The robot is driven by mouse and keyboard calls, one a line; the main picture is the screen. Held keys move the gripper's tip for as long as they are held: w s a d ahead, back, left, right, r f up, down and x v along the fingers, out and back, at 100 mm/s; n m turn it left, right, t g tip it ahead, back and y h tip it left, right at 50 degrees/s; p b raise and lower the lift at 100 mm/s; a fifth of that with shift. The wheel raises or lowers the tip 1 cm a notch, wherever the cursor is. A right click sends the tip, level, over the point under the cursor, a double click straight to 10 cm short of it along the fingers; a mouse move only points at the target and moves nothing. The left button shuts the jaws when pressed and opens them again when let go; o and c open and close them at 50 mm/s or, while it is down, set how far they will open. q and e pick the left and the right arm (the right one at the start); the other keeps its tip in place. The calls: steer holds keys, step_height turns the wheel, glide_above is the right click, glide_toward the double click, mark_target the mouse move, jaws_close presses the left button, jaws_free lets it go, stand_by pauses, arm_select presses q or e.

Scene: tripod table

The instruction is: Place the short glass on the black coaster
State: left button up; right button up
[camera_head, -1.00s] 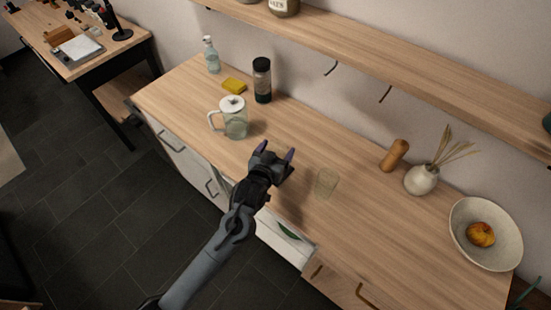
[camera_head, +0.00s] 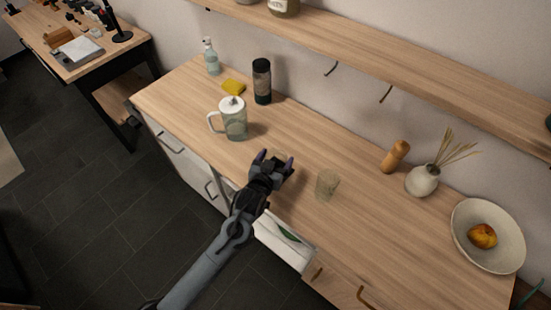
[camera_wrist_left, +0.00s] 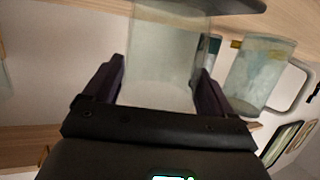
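My left gripper (camera_head: 273,158) is low over the wooden counter, its fingers pointing toward the wall. In the left wrist view, the short clear glass (camera_wrist_left: 166,50) stands between the fingers, which meet its sides. This view looks inverted, with the counter at the top. The black coaster (camera_wrist_left: 236,5) shows partly at its top edge, near the glass's base. Whether the two touch is not clear. In the head view the held glass hardly shows, and the gripper largely hides the coaster. My right gripper is not in view.
Another clear glass (camera_head: 327,184) stands to the gripper's right. A lidded glass pitcher (camera_head: 234,122) stands to its left, with a dark bottle (camera_head: 262,80) behind. A pepper mill (camera_head: 396,156), vase (camera_head: 421,181) and fruit bowl (camera_head: 466,218) are farther right. A drawer (camera_head: 285,246) stands open below.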

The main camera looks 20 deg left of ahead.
arm_select(q)
steer(key=shift+o, duration=1)
steer(key=shift+r, duration=0.25)
steer(key=p+v, duration=0.2)
steer(key=v, duration=1)
steer(key=s+a+f+m+g, duration=0.1)
steer(key=s+g, duration=0.4)
steer(key=s, duration=0.6)
steer(key=s+a+f+m+g, duration=0.1)
steer(key=s+a+f+g, duration=0.2)
steer(key=s, duration=0.8)
step_height(320, 180, down, 2)
steer(key=g, duration=0.3)
steer(key=shift+w+a, duration=0.1)
